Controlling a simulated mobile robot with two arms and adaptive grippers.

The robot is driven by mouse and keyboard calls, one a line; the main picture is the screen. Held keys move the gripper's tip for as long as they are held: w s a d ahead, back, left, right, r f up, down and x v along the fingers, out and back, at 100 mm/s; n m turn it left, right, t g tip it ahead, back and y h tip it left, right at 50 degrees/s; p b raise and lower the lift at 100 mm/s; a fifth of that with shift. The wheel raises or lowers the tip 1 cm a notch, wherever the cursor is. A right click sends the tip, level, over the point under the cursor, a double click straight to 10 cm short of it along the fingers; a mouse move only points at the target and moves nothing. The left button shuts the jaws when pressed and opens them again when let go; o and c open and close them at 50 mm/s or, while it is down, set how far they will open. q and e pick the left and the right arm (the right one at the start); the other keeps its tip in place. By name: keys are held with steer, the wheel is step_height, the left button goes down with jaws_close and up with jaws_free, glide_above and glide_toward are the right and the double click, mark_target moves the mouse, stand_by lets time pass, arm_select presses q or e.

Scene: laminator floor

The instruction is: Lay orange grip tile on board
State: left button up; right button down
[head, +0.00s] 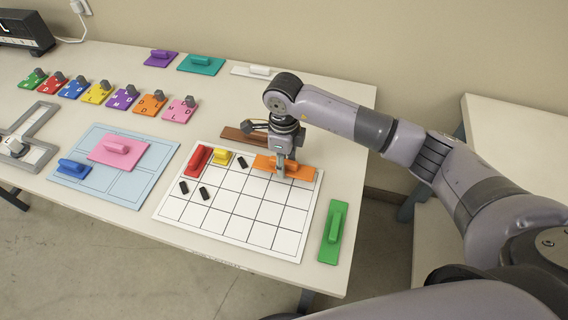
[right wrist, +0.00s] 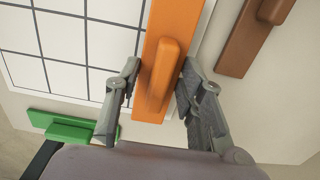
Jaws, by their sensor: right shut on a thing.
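The orange grip tile (head: 299,171) is at the back right part of the white gridded board (head: 247,244) in the head view. My right gripper (head: 281,172) is shut on the tile's raised grip. In the right wrist view the orange tile (right wrist: 178,28) runs lengthwise between the two fingers (right wrist: 157,90), over or on the board's edge squares. I cannot tell whether the tile touches the board. The board (right wrist: 75,35) also holds a red tile (head: 198,160), a yellow tile (head: 220,157) and several small black pieces. My left gripper is out of view.
A brown tile (head: 239,135) lies behind the board, partly hidden by my arm. A green tile (head: 333,233) lies to its right. A light blue board (head: 120,184) with pink and blue tiles is to the left. Lettered tiles line the table farther left.

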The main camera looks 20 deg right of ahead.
step_height(320, 180, down, 2)
steer(key=shift+f, duration=0.1)
steer(key=shift+f, duration=0.15)
steer(key=c, duration=1.1)
jaws_free()
steer(key=shift+o, duration=0.2)
